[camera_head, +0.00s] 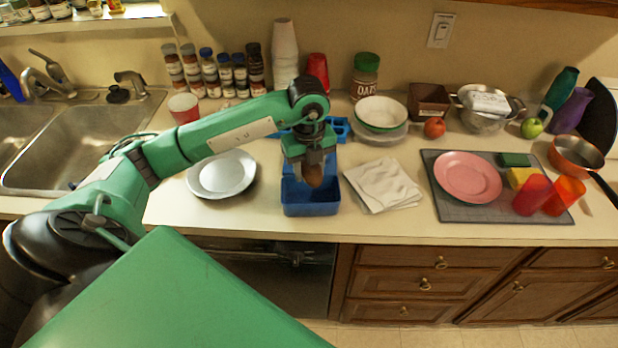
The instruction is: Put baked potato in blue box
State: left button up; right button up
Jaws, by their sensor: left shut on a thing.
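The baked potato (314,176) is brown and hangs from my left gripper (311,164), which points down and is shut on it. The blue box (310,209) stands on the counter near its front edge, directly below the gripper. The potato is over or just inside the box's opening; I cannot tell how deep it is or whether it touches the box. The left arm hides part of the area behind the box. My right gripper is not in view.
A white plate (222,174) lies left of the box and a folded white cloth (383,186) lies right of it. A blue tray (338,128) is behind. A grey mat (437,206) with a pink plate (468,177) and cups is further right. The sink (75,145) is at left.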

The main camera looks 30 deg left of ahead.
pick_arm(q)
notch_tip(320, 180, down, 4)
jog(key=shift+f+p, duration=0.2)
jog(key=shift+p, duration=0.3)
jog(key=shift+f, duration=0.1)
jog(key=shift+f+b, duration=0.55)
jog(key=shift+b, duration=0.05)
jog(key=o, duration=1.1)
jog(key=shift+o, duration=0.2)
jog(key=shift+r, duration=0.2)
